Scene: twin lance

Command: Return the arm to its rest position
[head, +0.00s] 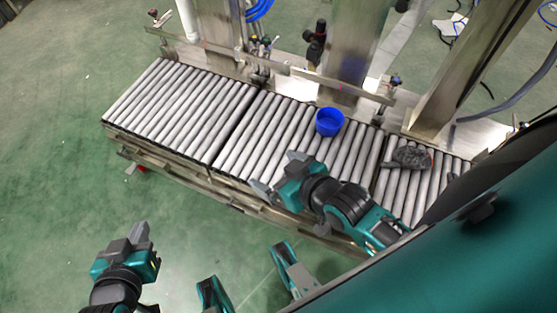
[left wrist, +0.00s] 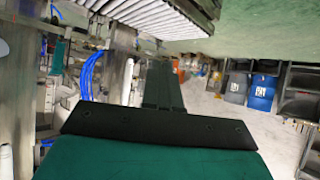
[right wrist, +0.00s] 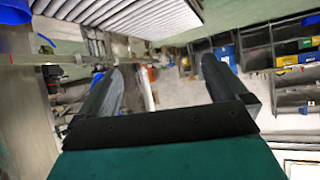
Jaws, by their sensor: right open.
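My left gripper (head: 139,233) is at the lower left of the head view, over the green floor in front of the conveyor. In the left wrist view its two fingers (left wrist: 162,85) lie together with nothing between them. My right gripper (head: 275,175) reaches in from the right, by the front edge of the roller conveyor (head: 180,108). In the right wrist view its fingers (right wrist: 160,82) are spread wide and empty. A blue round container (head: 329,121) is on the rollers beyond the right gripper, apart from it. A blue piece also shows in the right wrist view's top left corner (right wrist: 14,12).
A dark grey crumpled thing (head: 411,157) lies on the rollers at the right. Metal posts (head: 349,55) and a rail (head: 340,87) stand along the conveyor's back edge. The green floor (head: 60,200) at the left is clear.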

